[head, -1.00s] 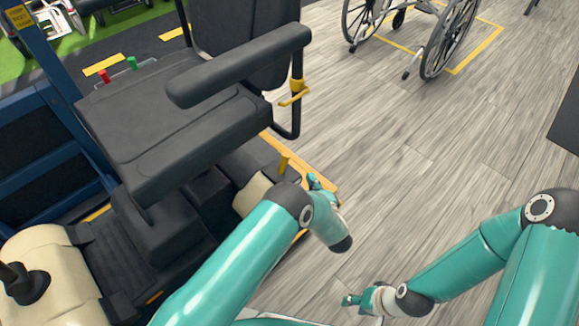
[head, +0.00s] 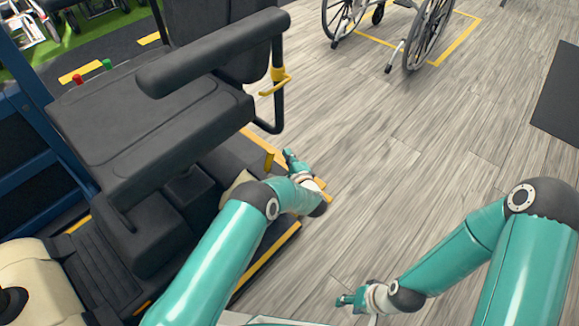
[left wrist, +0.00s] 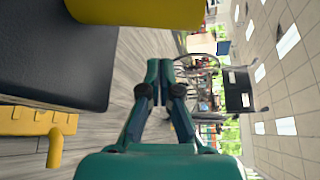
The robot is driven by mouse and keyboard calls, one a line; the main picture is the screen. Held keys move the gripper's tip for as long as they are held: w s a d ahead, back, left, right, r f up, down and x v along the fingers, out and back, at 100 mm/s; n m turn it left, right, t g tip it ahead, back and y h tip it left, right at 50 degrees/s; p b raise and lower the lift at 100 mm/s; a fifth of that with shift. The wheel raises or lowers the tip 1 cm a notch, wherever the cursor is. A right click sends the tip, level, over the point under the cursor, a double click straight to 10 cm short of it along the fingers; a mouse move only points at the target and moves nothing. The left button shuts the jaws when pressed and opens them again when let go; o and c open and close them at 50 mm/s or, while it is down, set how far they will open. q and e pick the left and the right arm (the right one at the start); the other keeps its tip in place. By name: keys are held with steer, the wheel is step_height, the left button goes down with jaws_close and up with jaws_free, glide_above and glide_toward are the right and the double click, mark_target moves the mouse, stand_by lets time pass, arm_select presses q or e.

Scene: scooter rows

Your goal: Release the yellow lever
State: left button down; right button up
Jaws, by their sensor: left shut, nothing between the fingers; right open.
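The yellow lever (head: 269,162) stands up from the dark base of the scooter, below its seat. My left gripper (head: 290,156) is shut and empty, close to the right of the lever; I cannot tell if they touch. In the left wrist view its two fingers (left wrist: 160,68) are together with nothing between them. A large yellow piece (left wrist: 150,10) at the top there is likely the lever, cut off by the edge. My right gripper (head: 346,300) is open and empty, low over the floor and away from the scooter.
The scooter seat (head: 150,125) and its armrest (head: 210,55) overhang the base. A yellow clamp (head: 275,80) sits on the armrest post. A wheelchair (head: 390,30) stands at the back. The wooden floor (head: 400,150) to the right is clear.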

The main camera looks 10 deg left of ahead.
mark_target(269, 161)
arm_select(q)
steer(key=shift+s+a+r, duration=0.35)
steer(key=shift+s+a, duration=0.25)
steer(key=shift+s, duration=0.1)
steer(key=shift+s+a+r, duration=0.35)
steer(key=shift+s+a, duration=0.25)
steer(key=shift+s, duration=0.1)
